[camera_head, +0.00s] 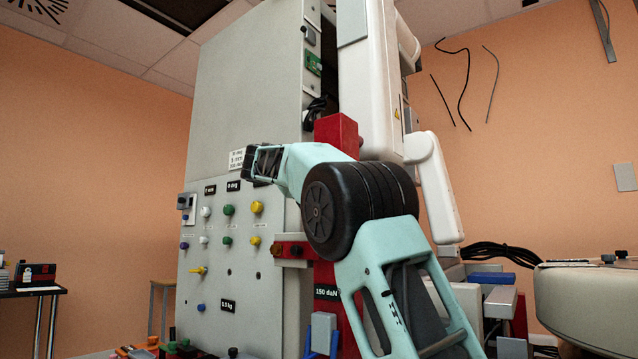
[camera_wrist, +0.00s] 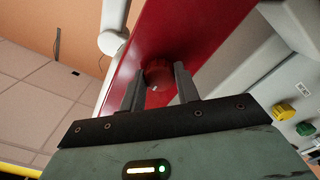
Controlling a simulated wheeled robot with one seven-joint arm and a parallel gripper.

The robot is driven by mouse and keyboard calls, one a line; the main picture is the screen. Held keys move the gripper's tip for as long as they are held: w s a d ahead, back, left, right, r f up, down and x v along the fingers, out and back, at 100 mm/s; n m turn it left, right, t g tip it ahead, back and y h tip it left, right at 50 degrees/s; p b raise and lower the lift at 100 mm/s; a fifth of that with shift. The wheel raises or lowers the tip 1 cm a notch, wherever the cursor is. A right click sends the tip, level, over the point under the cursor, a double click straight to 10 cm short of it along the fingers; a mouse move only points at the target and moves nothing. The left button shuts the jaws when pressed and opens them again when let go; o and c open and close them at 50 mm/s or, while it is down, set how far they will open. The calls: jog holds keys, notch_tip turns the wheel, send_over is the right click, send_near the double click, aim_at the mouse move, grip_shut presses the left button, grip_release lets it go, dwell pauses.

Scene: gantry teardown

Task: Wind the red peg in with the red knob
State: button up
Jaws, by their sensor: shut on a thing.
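The red knob (camera_wrist: 157,74) is a round knob on the face of the red column in the wrist view. My gripper (camera_wrist: 159,78) has its two dark fingers on either side of the knob, shut on it. A small pale mark shows on the knob's near rim. The red column (camera_head: 336,131) also shows in the head view, partly behind my teal arm. The knob and my fingertips cannot be made out there. I cannot pick out the red peg in either view.
A grey cabinet (camera_head: 232,280) with coloured knobs stands left of the red column. A red crossbar (camera_head: 291,237) with dark fittings juts from the column. White machine parts (camera_head: 369,90) rise behind it. A dark side table (camera_head: 35,291) is at the far left.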

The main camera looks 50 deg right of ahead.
jog(key=o, duration=1)
jog(key=shift+c, duration=0.2)
jog(key=s+a, duration=0.1)
jog(key=a, duration=1.6)
jog(key=shift+s+a, duration=0.15)
jog(key=shift+a, duration=0.05)
